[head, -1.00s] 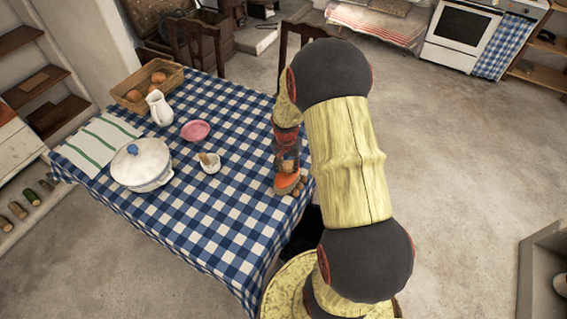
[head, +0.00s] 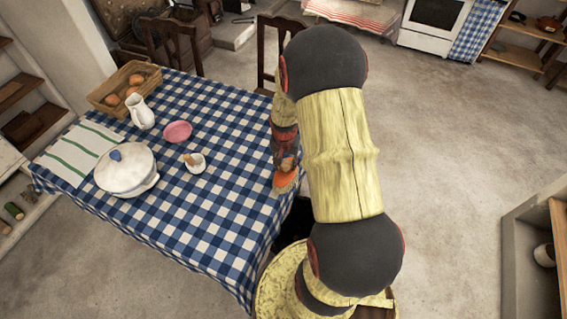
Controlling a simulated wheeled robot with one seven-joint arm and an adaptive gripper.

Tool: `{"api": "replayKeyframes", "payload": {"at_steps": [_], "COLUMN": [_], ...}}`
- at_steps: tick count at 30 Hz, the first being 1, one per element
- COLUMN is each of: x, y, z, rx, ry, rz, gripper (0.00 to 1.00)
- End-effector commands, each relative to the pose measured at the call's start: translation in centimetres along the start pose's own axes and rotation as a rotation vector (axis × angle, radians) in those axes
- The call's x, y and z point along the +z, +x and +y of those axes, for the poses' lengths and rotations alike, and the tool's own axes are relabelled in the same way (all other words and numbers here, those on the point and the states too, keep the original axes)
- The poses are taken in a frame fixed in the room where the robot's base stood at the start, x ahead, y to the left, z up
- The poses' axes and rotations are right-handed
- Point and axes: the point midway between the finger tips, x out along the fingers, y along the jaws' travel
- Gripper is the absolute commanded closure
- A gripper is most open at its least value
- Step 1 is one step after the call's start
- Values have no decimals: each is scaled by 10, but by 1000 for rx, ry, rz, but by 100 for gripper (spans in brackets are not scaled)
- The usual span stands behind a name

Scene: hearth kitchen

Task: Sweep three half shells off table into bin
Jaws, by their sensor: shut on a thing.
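The table (head: 190,235) has a blue and white checked cloth. My gripper (head: 285,160) is low at the table's right edge, mostly hidden by its own links. It is shut on an orange-red thing with a tan lower end (head: 285,181), perhaps a brush, which is at or just above the cloth. No half shells show on the visible cloth; any behind my arm are hidden. A dark shape (head: 299,214) shows below the table edge, partly covered by my arm; I cannot tell whether it is the bin.
A lidded white pot (head: 126,172), striped towel (head: 78,150), egg basket (head: 124,88), white jug (head: 142,114), pink dish (head: 177,131) and small white cup (head: 196,163) stand on the table's left and middle. Chairs (head: 170,38) are behind. Floor at right is clear.

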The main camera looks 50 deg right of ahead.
Motion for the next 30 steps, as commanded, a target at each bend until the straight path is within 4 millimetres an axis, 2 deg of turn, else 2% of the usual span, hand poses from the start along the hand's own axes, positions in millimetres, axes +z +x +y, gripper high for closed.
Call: {"api": "replayKeyframes", "payload": {"at_steps": [21, 30], "x": [-6, -7], "y": [-47, -57], "z": [0, 0], "rx": [0, 0], "ry": [0, 0], "rz": [0, 0], "gripper": [87, 87]}}
